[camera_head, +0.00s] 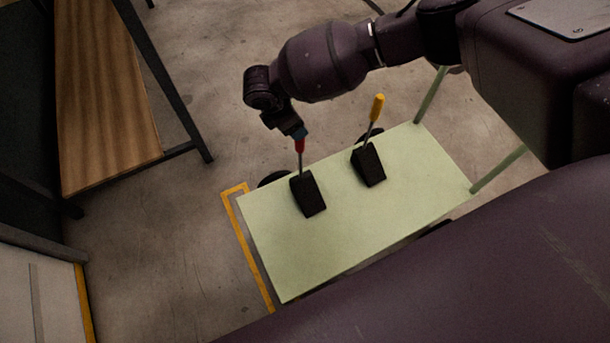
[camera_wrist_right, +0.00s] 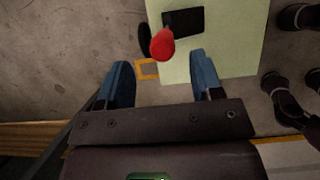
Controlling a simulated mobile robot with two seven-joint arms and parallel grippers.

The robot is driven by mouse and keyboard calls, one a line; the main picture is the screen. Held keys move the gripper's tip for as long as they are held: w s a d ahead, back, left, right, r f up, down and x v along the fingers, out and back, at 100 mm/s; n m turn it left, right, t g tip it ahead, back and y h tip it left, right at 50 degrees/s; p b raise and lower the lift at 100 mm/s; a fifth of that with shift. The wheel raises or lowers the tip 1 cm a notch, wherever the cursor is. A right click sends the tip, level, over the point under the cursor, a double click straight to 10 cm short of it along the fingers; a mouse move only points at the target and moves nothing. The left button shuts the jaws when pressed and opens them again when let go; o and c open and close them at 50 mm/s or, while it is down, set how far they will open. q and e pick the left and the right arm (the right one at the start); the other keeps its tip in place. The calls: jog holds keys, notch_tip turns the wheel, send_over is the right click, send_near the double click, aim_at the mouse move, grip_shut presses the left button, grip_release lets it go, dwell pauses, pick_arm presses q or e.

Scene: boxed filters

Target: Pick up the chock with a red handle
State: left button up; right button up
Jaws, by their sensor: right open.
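The chock with a red handle is a black wedge (camera_head: 308,194) on the pale green cart top (camera_head: 350,235), near its left end. Its thin rod rises to a red handle (camera_head: 300,146). My right gripper (camera_head: 297,133) is at the upper end of that handle in the head view. In the right wrist view, the gripper's blue fingers are spread wide and empty. The red handle (camera_wrist_right: 162,44) shows between and just beyond the fingertips, with the black wedge (camera_wrist_right: 184,22) behind it. Contact with the handle cannot be told. My left gripper is not in view.
A second black chock (camera_head: 369,165) with a yellow handle (camera_head: 377,107) stands to the right on the same cart. Green posts (camera_head: 431,95) rise at the cart's right end. A wooden bench (camera_head: 105,110) stands at the left. The cart's front part is bare.

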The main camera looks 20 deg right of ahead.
jog(key=b+x, duration=0.1)
jog(key=x, duration=0.4)
jog(key=shift+s+a+b, duration=0.15)
jog(key=shift+b, duration=0.25)
jog(key=shift+r, duration=0.15)
jog(key=c, duration=0.9)
jog(key=shift+c, duration=0.9)
jog(key=shift+r, duration=0.15)
